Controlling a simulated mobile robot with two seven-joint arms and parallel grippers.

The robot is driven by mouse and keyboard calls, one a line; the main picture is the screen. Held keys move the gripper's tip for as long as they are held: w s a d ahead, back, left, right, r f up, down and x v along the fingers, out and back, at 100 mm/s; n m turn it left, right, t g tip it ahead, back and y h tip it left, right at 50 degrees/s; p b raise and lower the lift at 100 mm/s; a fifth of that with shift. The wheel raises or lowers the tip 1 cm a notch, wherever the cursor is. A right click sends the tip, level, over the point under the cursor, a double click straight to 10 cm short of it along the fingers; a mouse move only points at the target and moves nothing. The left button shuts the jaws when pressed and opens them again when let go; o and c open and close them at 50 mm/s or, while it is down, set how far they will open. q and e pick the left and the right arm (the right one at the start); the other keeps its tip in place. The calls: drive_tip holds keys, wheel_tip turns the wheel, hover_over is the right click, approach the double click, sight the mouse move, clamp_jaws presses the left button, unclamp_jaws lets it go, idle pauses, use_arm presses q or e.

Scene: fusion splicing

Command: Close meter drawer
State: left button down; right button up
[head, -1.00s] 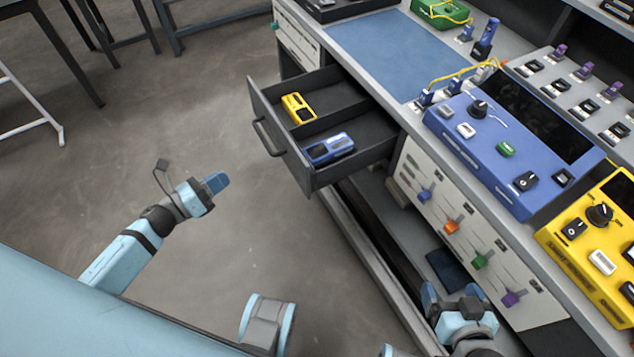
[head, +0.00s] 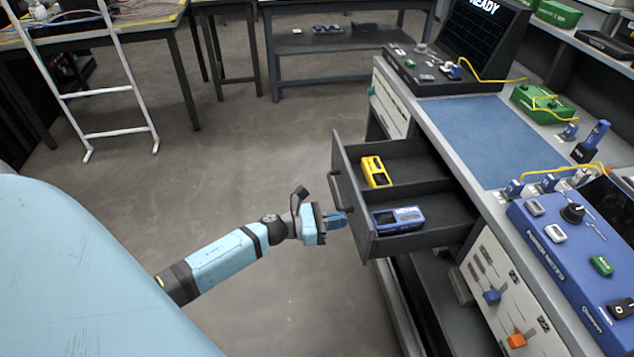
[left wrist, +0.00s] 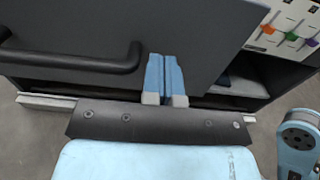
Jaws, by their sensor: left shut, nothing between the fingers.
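The meter drawer (head: 348,204) is dark grey and stands pulled out from the workbench. It has two compartments. A yellow meter (head: 376,171) lies in the far one and a blue meter (head: 398,218) in the near one. The drawer handle (head: 337,196) is a dark bar on the front face; it also shows in the left wrist view (left wrist: 75,62). My left gripper (head: 343,219) is shut and empty at the drawer front, just beside the handle's near end. In the left wrist view its blue fingers (left wrist: 165,75) are together against or just before the front panel; contact is unclear.
The workbench carries a blue mat (head: 470,140), a blue power unit (head: 560,250) and a black screen unit (head: 470,45). A white frame (head: 105,90) stands at the left. The floor (head: 240,150) before the drawer is clear.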

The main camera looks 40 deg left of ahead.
sight(356, 217)
use_arm(q)
drive_tip(key=shift+x, duration=1.05)
drive_tip(key=shift+w+d, duration=0.4)
drive_tip(key=shift+w, duration=0.15)
drive_tip(key=b+x, duration=0.3)
drive_tip(key=x, duration=0.6)
drive_tip(key=shift+w+d+f, duration=0.1)
drive_tip(key=shift+w+d, duration=0.1)
drive_tip(key=shift+d, duration=0.1)
drive_tip(key=b+x, duration=0.5)
drive_tip(key=x, duration=0.9)
drive_tip(key=shift+w+d, duration=0.55)
drive_tip(key=shift+w, duration=0.1)
drive_tip(key=shift+r, duration=0.35)
use_arm(e)
drive_tip(key=w+a+r+t+y, duration=0.2)
drive_tip(key=a+r+t+y, duration=0.2)
drive_tip(key=r, duration=0.6)
drive_tip(key=shift+a+t, duration=0.6)
drive_tip(key=shift+t, duration=0.1)
